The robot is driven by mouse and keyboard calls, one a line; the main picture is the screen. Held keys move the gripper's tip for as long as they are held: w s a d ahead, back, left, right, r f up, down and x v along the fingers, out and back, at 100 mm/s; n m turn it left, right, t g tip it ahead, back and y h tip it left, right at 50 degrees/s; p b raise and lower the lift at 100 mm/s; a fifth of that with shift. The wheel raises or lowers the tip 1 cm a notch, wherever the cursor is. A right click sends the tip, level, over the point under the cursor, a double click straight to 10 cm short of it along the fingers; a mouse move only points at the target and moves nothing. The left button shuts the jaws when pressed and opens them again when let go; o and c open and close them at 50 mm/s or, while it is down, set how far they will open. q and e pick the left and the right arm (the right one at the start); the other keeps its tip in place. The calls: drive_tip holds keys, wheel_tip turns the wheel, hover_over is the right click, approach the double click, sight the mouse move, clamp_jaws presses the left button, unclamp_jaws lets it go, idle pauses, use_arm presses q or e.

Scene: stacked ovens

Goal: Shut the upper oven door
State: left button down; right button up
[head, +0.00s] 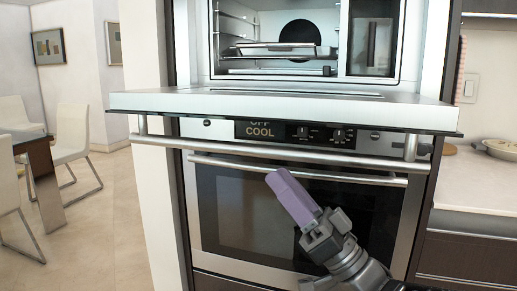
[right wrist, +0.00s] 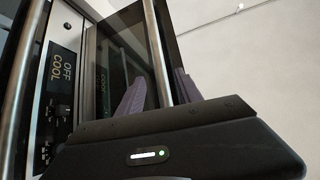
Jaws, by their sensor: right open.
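The upper oven door (head: 280,103) is folded down and stands out level from the oven. Its steel handle (head: 250,150) hangs under the door's front edge and also shows as a bar in the right wrist view (right wrist: 158,50). My right gripper (head: 283,186), with purple fingers, is open and empty, below the door and in front of the lower oven. In the right wrist view its fingers (right wrist: 158,95) appear on either side of the handle bar. I cannot tell whether the bar lies between them in depth. My left gripper is not in view.
The upper oven's cavity (head: 280,35) is open, with a tray (head: 275,49) on a rack. The lower oven (head: 240,210) is shut, with its own handle (head: 225,161) close by. A control panel (head: 290,132) shows under the door.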

sight(263, 156)
drive_tip(key=p+x, duration=0.1)
drive_tip(key=x, duration=0.5)
drive_tip(key=shift+w+a+r, duration=0.25)
drive_tip(key=shift+a+r, duration=0.15)
clamp_jaws()
idle(1.1)
